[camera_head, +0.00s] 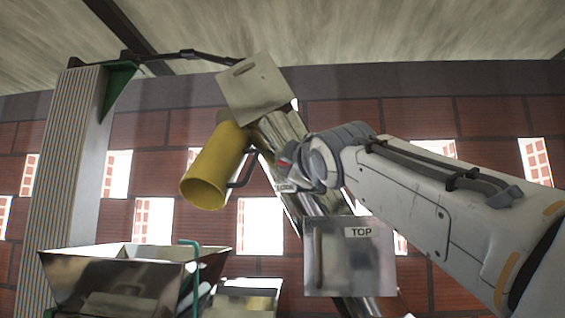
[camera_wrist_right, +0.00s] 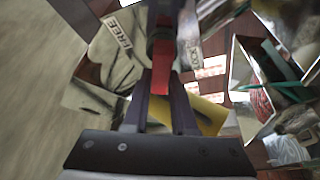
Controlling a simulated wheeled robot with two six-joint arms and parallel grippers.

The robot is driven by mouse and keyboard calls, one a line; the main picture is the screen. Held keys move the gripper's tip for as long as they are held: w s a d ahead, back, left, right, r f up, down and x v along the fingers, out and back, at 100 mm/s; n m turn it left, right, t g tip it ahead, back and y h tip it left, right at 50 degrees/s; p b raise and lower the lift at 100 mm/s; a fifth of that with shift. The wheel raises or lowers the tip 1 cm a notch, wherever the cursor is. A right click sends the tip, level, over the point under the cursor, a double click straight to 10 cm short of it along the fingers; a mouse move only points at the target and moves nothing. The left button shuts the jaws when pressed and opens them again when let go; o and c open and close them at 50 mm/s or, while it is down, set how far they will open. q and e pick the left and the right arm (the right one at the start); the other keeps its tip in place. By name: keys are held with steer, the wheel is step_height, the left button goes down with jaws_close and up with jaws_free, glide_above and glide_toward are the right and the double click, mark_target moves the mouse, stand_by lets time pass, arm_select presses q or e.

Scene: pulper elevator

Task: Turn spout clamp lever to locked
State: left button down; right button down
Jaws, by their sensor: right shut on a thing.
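The clamp lever shows as a red handle (camera_wrist_right: 162,68) with a dark upper end in the right wrist view. My right gripper (camera_wrist_right: 161,95) is shut on this red handle, one dark finger on each side. A FREE label (camera_wrist_right: 125,37) is to the left of the lever and a LOCK label (camera_wrist_right: 194,60) to its right. In the head view a yellow spout (camera_head: 212,170) hangs tilted downward from the metal elevator tube. A bit of red (camera_head: 285,161) shows there beside my right wrist, which hides most of the lever. My left gripper is out of view.
A plate marked TOP (camera_head: 350,258) is on the lower elevator. A metal hopper (camera_head: 130,252) stands at the lower left, below the spout. A ribbed column (camera_head: 75,160) rises at the left, and a brick wall (camera_head: 425,118) stands behind.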

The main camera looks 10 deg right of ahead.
steer(key=n+g, duration=0.1)
steer(key=n, duration=0.1)
steer(key=n+g, duration=0.1)
steer(key=n, duration=0.1)
steer(key=shift+a+f+n+y, duration=0.1)
steer(key=shift+f+n+y, duration=0.2)
steer(key=shift+f+n, duration=0.1)
stand_by(0.5)
steer(key=c, duration=0.7)
jaws_free()
steer(key=s+b, duration=0.1)
steer(key=s, duration=0.2)
steer(key=s+d+b, duration=0.1)
steer(key=s, duration=0.3)
steer(key=s+b, duration=0.2)
steer(key=s, duration=0.1)
steer(key=shift+s+d, duration=0.15)
steer(key=shift+s, duration=0.05)
